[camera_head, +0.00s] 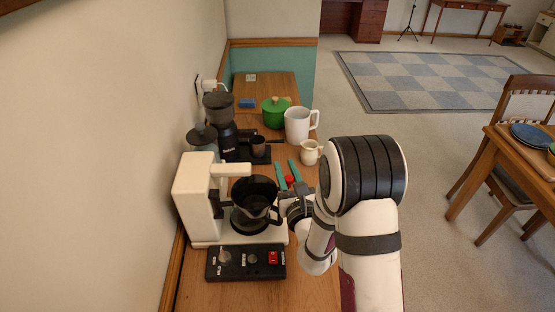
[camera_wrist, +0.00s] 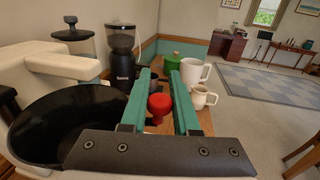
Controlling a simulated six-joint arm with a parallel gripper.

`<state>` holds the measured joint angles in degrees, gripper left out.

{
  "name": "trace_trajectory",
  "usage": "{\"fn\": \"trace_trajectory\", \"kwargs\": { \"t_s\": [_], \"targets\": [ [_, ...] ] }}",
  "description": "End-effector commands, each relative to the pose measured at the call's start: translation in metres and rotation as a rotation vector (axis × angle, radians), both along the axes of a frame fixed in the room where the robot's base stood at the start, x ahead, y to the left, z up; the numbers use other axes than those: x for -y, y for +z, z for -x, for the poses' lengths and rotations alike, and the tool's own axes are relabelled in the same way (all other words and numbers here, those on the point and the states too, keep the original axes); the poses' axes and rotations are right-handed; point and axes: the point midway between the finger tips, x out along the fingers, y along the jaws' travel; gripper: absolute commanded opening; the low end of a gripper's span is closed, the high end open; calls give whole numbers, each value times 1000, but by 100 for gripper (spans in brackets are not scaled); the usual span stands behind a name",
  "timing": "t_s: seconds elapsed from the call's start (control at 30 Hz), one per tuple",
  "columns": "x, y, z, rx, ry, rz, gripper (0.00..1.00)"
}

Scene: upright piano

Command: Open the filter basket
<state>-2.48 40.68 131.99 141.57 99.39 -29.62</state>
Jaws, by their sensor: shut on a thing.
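The white coffee maker (camera_head: 196,200) stands on the wooden counter. A black, open-topped round vessel, apparently the filter basket (camera_head: 254,188), sits at its front, beside and below the white top arm (camera_head: 231,170). It fills the lower left of the wrist view (camera_wrist: 60,125). A dark carafe (camera_head: 250,220) seems to be below it; where one ends is hard to tell. My gripper (camera_head: 287,174) is right of the basket, its green fingers pointing away along the counter. A red knob (camera_wrist: 160,104) is between the fingers, which are shut on it. Whether it joins the basket is hidden.
A black control strip (camera_head: 245,262) with a red switch lies in front of the machine. A coffee grinder (camera_head: 221,120), green pot (camera_head: 275,112), white mug (camera_head: 298,125) and cream jug (camera_head: 311,152) stand behind.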

Motion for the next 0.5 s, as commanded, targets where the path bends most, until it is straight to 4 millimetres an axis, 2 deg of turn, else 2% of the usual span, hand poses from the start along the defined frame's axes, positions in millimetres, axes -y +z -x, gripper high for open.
{"fn": "trace_trajectory", "kwargs": {
  "t_s": [0.2,0.5],
  "targets": [
    [4,0,21,-1,-121,0,0],
    [7,0,36,0,-211,0,0]
  ]
}}
